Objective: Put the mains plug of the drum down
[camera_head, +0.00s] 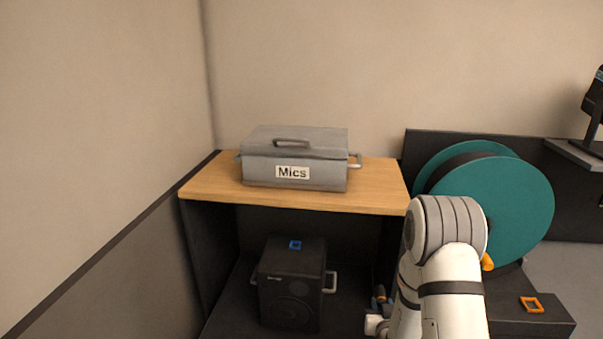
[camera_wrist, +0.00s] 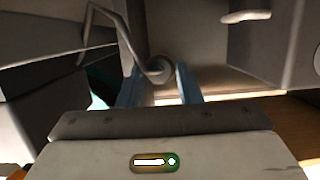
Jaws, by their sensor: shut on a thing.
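The teal cable drum (camera_head: 510,205) stands at the right in the head view, partly behind my arm. In the wrist view the two blue fingers of my gripper (camera_wrist: 158,85) are closed on a grey piece with a rounded end, which I take to be the mains plug (camera_wrist: 159,70). A thin bent grey lead (camera_wrist: 125,35) runs from it up and to the left. The plug's lower part is hidden between the fingers and behind the gripper body. I cannot make out the gripper or plug in the head view.
A grey case labelled Mics (camera_head: 295,160) stands on a wooden shelf top (camera_head: 215,190). A dark speaker (camera_head: 290,295) with a blue piece (camera_head: 295,244) on it stands below. An orange square frame (camera_head: 531,304) lies on a dark surface at lower right. The shelf top's right end is bare.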

